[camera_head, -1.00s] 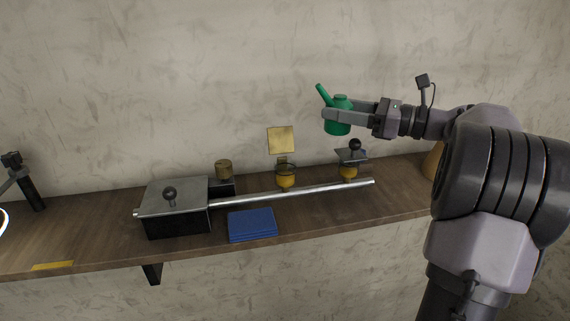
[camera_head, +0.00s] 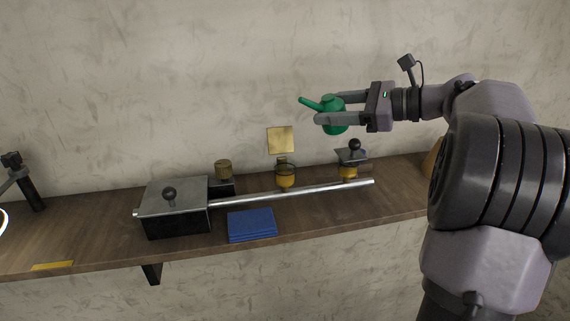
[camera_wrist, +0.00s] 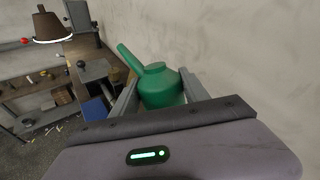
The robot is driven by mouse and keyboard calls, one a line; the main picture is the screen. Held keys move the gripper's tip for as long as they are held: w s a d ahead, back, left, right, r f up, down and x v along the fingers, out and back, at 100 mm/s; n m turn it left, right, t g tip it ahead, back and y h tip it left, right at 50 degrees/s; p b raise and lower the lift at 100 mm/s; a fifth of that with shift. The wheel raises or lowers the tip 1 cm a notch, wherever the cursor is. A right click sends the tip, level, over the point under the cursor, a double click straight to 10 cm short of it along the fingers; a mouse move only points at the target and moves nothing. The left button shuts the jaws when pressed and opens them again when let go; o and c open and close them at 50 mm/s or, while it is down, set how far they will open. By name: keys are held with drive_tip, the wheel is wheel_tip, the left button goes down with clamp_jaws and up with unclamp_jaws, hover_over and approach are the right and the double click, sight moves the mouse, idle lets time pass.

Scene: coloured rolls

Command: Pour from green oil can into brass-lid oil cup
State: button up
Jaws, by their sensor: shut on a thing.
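The green oil can (camera_head: 333,116) is held in the air by my gripper (camera_head: 330,108), which is shut around its body. Its spout (camera_head: 309,103) points left and only slightly up. In the wrist view the green can (camera_wrist: 160,86) sits between both fingers. The brass-lid oil cup (camera_head: 286,178) stands on the shelf below and left of the can, by the metal rod. Its square brass lid (camera_head: 281,140) stands upright above it, so the cup is open. The spout is above the cup and to its right, apart from it. No oil stream shows.
A second cup (camera_head: 348,173) with a dark lid and black knob stands to the right. The wall is close behind.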

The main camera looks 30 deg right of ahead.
drive_tip(key=shift+a+f+n+g+h, duration=0.4)
drive_tip(key=shift+a+f+n+h, duration=0.3)
drive_tip(key=shift+a+f+n, duration=0.35)
drive_tip(key=shift+f, duration=0.25)
drive_tip(key=shift+a+f+n+g+h, duration=0.15)
drive_tip(key=shift+a+n+g+h, duration=0.25)
drive_tip(key=shift+h, duration=0.3)
idle(3.4)
drive_tip(key=d+r+m+y, duration=0.1)
drive_tip(key=d+r+m+t+y, duration=0.1)
drive_tip(key=d+m+y, duration=0.1)
drive_tip(key=shift+d+r, duration=0.25)
drive_tip(key=shift+r, duration=0.1)
drive_tip(key=shift+s+d+m+t+y, duration=0.1)
drive_tip(key=shift+d+m+t+y, duration=0.2)
drive_tip(key=shift+m+t+y, duration=0.45)
drive_tip(key=shift+d+f+m+t+y, duration=0.1)
drive_tip(key=shift+d+m+t+y, duration=0.2)
drive_tip(key=shift+m, duration=0.3)
drive_tip(key=shift+d, duration=0.35)
drive_tip(key=shift+a, duration=0.25)
